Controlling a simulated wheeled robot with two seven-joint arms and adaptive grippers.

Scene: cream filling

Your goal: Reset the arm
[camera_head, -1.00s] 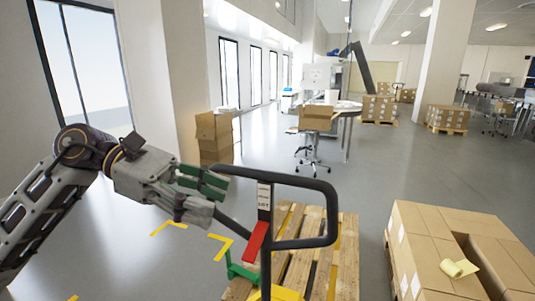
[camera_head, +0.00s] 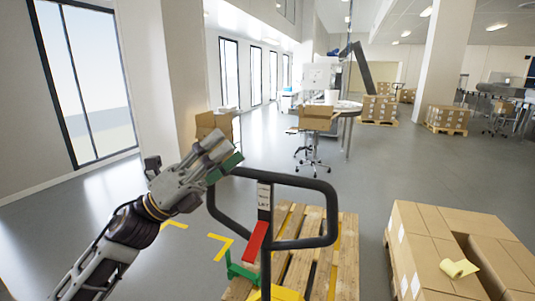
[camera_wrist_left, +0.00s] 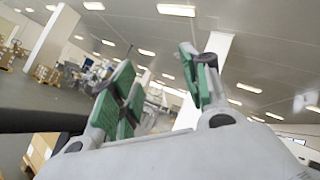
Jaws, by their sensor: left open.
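My left gripper (camera_head: 219,156) is raised at the left of the head view, with its grey fingers and green pads pointing up and to the right. Its tips overlap the top left corner of the pallet truck's black handle (camera_head: 275,180) in the picture; I cannot tell if they touch. In the left wrist view the gripper (camera_wrist_left: 165,80) has its green-padded fingers spread, with nothing between them. My right gripper is not in view.
The pallet truck's handle stands in front of me by a wooden pallet (camera_head: 345,250). Brown cartons (camera_head: 415,222) with a yellow roll (camera_head: 459,268) on top are at right. An open carton (camera_head: 317,117) sits farther back.

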